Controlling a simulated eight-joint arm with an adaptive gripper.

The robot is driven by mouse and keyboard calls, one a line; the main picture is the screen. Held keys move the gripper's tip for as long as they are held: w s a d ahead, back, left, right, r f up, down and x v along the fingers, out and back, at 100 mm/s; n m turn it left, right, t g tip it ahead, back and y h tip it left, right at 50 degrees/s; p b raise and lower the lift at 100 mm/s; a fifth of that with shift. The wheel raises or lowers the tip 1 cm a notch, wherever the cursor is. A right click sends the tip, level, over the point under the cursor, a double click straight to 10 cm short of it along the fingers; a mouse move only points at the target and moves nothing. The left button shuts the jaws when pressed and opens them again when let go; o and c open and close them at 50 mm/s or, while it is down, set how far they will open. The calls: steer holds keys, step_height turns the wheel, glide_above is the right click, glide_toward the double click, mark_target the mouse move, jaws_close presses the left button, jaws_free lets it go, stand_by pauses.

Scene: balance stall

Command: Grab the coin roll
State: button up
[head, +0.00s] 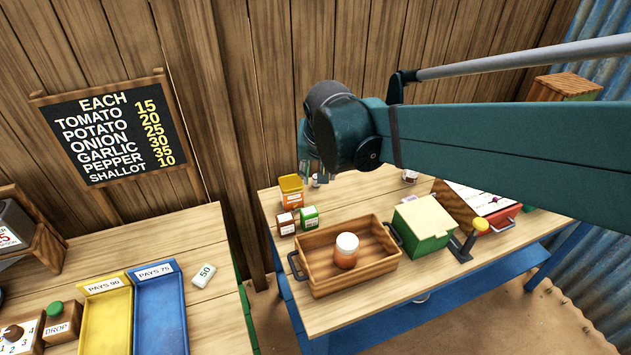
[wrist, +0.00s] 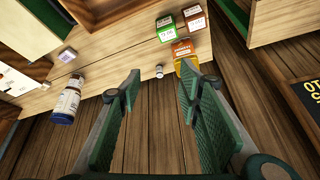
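I cannot pick out a coin roll for certain. A small pale cylinder (wrist: 159,71) stands near the table's far edge in the wrist view, in line with the gap between my fingers; its size leaves its kind unclear. My gripper (wrist: 159,75) is open and empty, its two green fingers wide apart. In the head view my gripper (head: 318,174) is partly hidden by my own arm, near the back edge of the right table, beside the yellow-orange container (head: 291,190). A white block marked 50 (head: 203,275) lies on the left table.
A wooden tray (head: 350,287) holds a white-lidded jar (head: 346,250). Yellow (head: 105,320) and blue (head: 160,315) trays lie left.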

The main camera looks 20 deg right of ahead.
steer(key=w+d+f+m+g+h, duration=0.1)
steer(key=w+d+f+m, duration=0.15)
steer(key=w, duration=0.45)
steer(key=w+d+f+m, duration=0.1)
steer(key=w+f, duration=0.3)
steer(key=w, duration=0.3)
steer(key=m+g+h+p, duration=0.1)
steer(key=m+g+h, duration=0.1)
steer(key=m, duration=0.2)
glide_above(315, 177)
steer(key=a, duration=0.2)
step_height(315, 177, down, 14)
steer(key=shift+s, duration=0.45)
steer(key=shift+x, duration=1.3)
steer(key=shift+x, duration=2.6)
steer(key=shift+a, duration=0.15)
